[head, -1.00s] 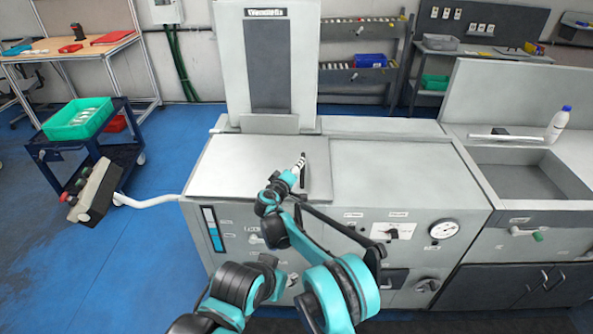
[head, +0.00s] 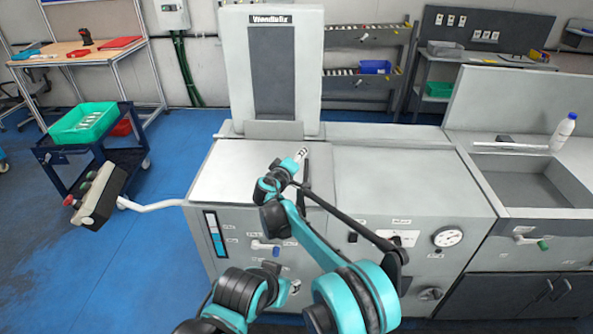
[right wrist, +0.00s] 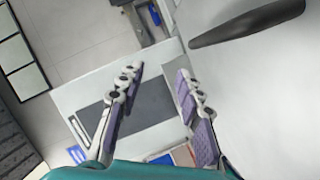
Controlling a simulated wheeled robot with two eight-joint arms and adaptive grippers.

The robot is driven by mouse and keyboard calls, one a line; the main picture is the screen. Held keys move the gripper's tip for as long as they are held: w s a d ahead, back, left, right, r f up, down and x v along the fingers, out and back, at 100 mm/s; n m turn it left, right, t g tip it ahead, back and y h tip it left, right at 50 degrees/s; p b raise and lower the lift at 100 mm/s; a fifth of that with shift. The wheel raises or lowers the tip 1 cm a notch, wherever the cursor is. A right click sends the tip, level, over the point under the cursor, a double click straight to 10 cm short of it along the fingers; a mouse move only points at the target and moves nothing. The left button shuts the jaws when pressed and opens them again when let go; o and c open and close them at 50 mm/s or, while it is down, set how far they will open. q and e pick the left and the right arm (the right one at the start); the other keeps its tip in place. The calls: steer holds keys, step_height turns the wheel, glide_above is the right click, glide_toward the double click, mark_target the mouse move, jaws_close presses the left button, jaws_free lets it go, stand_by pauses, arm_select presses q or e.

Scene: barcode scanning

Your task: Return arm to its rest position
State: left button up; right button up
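My right arm reaches up from the bottom of the head view over the grey machine's top (head: 245,170). Its gripper (head: 301,154) shows small there, with pale fingertips. In the right wrist view the right gripper (right wrist: 158,100) has its two purple-padded fingers wide apart. Nothing is held between them; the machine's upright housing with a dark panel shows behind. My left arm is folded low in the head view, and its gripper (head: 294,287) is mostly hidden, only a small tip showing.
A control box (head: 100,197) on a white arm juts out left of the machine. A blue cart with a green crate (head: 84,124) stands beyond it. A sink (head: 530,180) and a white bottle (head: 562,132) are at right.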

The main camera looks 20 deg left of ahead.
step_height(320, 180, up, 2)
steer(key=shift+s+r, duration=0.1)
steer(key=shift+s, duration=0.05)
stand_by(0.4)
steer(key=s+d+r+m+g+h, duration=0.1)
steer(key=d+r+m, duration=0.15)
steer(key=d, duration=0.75)
steer(key=s+d+r+m+g+h, duration=0.1)
steer(key=s+d+r+g, duration=0.15)
steer(key=d, duration=0.65)
steer(key=s+d+m+g, duration=0.1)
steer(key=s+d, duration=0.3)
steer(key=d, duration=0.3)
steer(key=s+d+m+g, duration=0.1)
steer(key=s+d+m, duration=0.1)
steer(key=s+d, duration=0.45)
steer(key=s+d+f+m+g, duration=0.2)
steer(key=s+d, duration=0.9)
steer(key=s+d+f+m+y, duration=0.1)
steer(key=s+f, duration=0.3)
steer(key=s, duration=0.4)
steer(key=s+d+f+m+y, duration=0.1)
steer(key=s+d+f+m, duration=0.1)
steer(key=s+f, duration=0.3)
steer(key=s+g, duration=0.1)
steer(key=s, duration=0.2)
steer(key=shift+d, duration=0.2)
